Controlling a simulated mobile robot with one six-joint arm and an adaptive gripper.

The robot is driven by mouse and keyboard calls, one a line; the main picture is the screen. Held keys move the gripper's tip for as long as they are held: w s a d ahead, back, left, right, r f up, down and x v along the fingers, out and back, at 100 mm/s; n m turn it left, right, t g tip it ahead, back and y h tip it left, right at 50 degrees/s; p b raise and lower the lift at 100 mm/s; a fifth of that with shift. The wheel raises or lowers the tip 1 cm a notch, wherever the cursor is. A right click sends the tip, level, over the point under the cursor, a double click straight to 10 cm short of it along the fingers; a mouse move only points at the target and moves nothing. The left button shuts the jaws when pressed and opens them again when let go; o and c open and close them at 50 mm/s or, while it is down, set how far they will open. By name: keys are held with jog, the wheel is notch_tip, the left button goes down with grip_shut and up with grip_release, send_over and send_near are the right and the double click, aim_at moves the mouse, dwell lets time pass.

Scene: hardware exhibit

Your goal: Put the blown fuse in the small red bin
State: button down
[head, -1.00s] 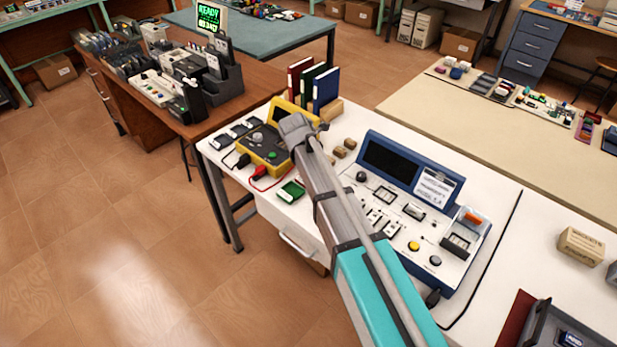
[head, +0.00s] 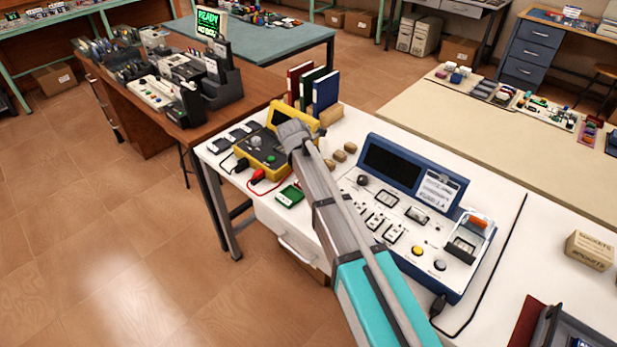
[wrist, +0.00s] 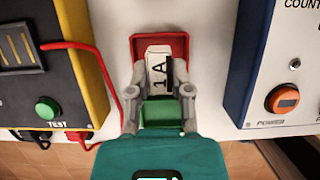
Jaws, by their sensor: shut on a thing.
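In the wrist view, my gripper (wrist: 159,76) has its two grey fingers closed on a pale block marked 1A (wrist: 158,62), which I take to be the fuse. Whether it is blown cannot be seen. The small red bin (wrist: 136,44) lies behind it, its rim showing around the top and sides of the fuse. I cannot tell whether the fuse is inside the bin or still above it. In the head view, my arm hides the bin, the fuse and the fingers.
A yellow tester (head: 262,152) with a red lead (wrist: 112,75) stands left of the bin. A blue-and-white console (head: 407,205) stands to the right. A small green box (head: 289,196) lies near the white bench's front edge. Binders (head: 324,92) stand behind.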

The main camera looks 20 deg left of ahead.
jog(key=shift+f+b, duration=1.3)
jog(key=shift+f, duration=0.3)
jog(key=shift+f+b, duration=0.6)
jog(key=c, duration=0.5)
grip_release()
jog(key=shift+c, duration=0.2)
jog(key=shift+r, duration=0.15)
jog(key=shift+r+p, duration=0.9)
jog(key=shift+p, duration=0.15)
jog(key=p+v, duration=1)
jog(key=v, duration=0.1)
jog(key=shift+s+a, duration=0.1)
jog(key=shift+s, duration=0.05)
